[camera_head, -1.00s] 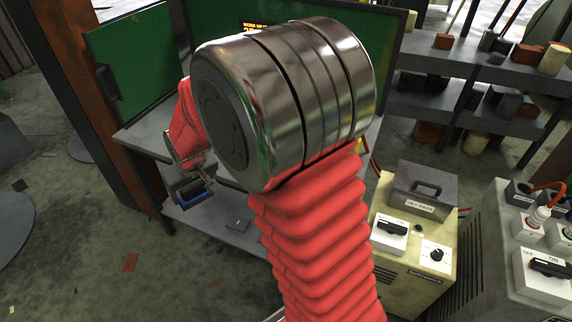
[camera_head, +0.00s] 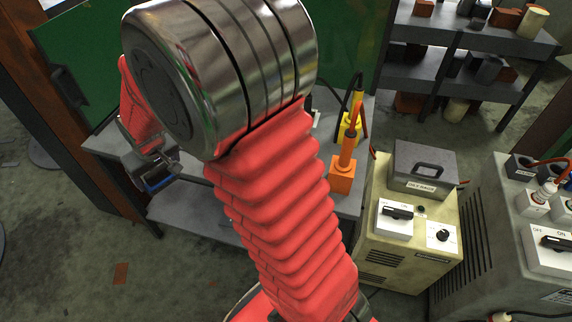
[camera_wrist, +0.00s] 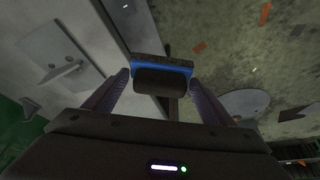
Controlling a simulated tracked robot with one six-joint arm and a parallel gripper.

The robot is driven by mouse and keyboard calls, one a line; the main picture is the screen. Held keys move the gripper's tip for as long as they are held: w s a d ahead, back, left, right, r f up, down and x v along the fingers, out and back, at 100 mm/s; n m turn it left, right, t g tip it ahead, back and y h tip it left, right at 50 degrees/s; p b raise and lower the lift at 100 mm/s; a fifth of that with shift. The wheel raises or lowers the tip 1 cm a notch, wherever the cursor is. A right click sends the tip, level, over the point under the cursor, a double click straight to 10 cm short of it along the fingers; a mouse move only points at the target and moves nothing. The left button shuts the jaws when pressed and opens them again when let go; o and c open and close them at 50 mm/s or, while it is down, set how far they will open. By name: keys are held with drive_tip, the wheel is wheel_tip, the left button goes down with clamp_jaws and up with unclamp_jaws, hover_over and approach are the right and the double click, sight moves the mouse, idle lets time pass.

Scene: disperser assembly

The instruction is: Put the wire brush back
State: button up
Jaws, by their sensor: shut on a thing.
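My gripper (camera_wrist: 160,88) is shut on the wire brush, with its two fingers at the brush's sides. In the wrist view the wire brush (camera_wrist: 163,68) shows a dark rounded part, a blue strip and a dark block beyond. The brush is held at the bench's left edge. My arm hides much of the bench top.
An orange tool (camera_head: 343,172) and a yellow one (camera_head: 349,127) stand at the bench's right. A grey box marked oily rags (camera_head: 424,165) sits on a beige cabinet (camera_head: 405,262) with switches. Dark shelves (camera_head: 470,72) stand behind. The floor at left is mostly clear.

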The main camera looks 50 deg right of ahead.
drive_tip(key=shift+d, duration=0.25)
drive_tip(key=shift+d, duration=0.5)
drive_tip(key=s+d+n, duration=0.1)
drive_tip(key=s+d, duration=0.4)
drive_tip(key=d, duration=0.6)
drive_tip(key=s+d+r+n+y, duration=0.1)
drive_tip(key=s+d+n, duration=0.1)
drive_tip(key=s+d, duration=0.4)
drive_tip(key=s+d+r+n+y, duration=0.1)
drive_tip(key=s+d, duration=0.4)
drive_tip(key=d, duration=1)
drive_tip(key=shift+s+d+n, duration=0.35)
drive_tip(key=shift+n, duration=0.35)
drive_tip(key=shift+f, duration=0.15)
drive_tip(key=shift+f, duration=3.05)
